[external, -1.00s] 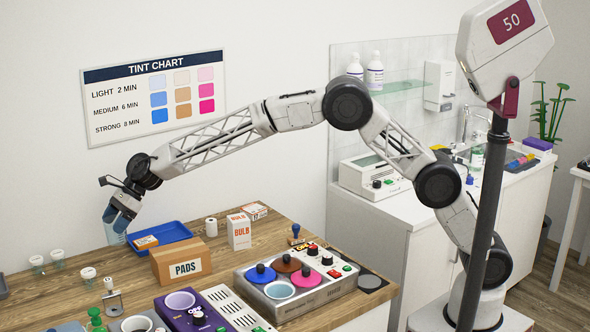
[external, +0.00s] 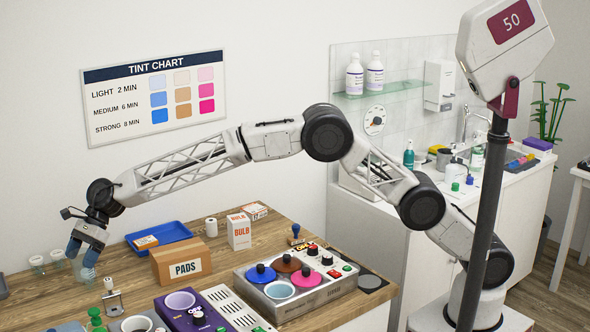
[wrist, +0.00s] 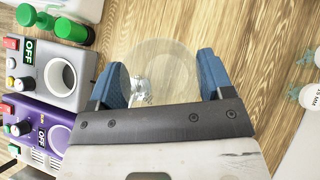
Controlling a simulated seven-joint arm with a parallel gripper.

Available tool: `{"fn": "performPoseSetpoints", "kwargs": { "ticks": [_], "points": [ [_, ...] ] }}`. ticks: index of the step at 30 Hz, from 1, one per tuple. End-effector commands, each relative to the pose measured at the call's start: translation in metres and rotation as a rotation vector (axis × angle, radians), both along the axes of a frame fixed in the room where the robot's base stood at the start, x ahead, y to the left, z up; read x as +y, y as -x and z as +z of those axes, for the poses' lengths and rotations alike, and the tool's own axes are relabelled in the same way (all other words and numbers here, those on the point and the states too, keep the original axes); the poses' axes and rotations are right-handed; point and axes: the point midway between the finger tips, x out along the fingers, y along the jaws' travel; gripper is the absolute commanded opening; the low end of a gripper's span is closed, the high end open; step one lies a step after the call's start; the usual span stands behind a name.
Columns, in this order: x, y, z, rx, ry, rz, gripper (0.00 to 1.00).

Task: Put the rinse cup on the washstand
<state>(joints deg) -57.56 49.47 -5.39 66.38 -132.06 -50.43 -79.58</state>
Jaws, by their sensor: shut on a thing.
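My gripper (external: 88,252) has blue fingertips and is low over the left part of the wooden table. It is shut on a clear, see-through cup (external: 84,270), which I take for the rinse cup. In the wrist view the cup's round outline (wrist: 170,60) lies between the two blue fingers (wrist: 158,84). I cannot tell whether its bottom touches the table. The washstand (external: 520,215) is the white cabinet with a tap and sink at the right, far from my gripper. The pole and my arm hide part of it.
Small white-capped vials (external: 37,262) stand near my gripper. A PADS box (external: 182,263), blue tray (external: 176,231), purple device (external: 190,312) and grey heater with coloured lids (external: 300,290) crowd the table. A pole with a "50" display (external: 510,22) stands before the washstand.

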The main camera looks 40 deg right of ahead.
Motion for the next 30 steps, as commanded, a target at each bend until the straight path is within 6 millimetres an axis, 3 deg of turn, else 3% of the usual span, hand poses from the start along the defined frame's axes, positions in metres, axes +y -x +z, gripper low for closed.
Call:
{"fn": "performPoseSetpoints", "kwargs": {
  "ticks": [13, 24, 30],
  "points": [
    [0.0, 0.0, -0.006, 0.0, 0.001, 0.0, 0.47],
    [0.0, 0.0, -0.052, 0.0, 0.001, -0.001, 0.47],
    [0.0, 0.0, -0.063, 0.0, 0.0, 0.0, 0.47]
  ]
}}
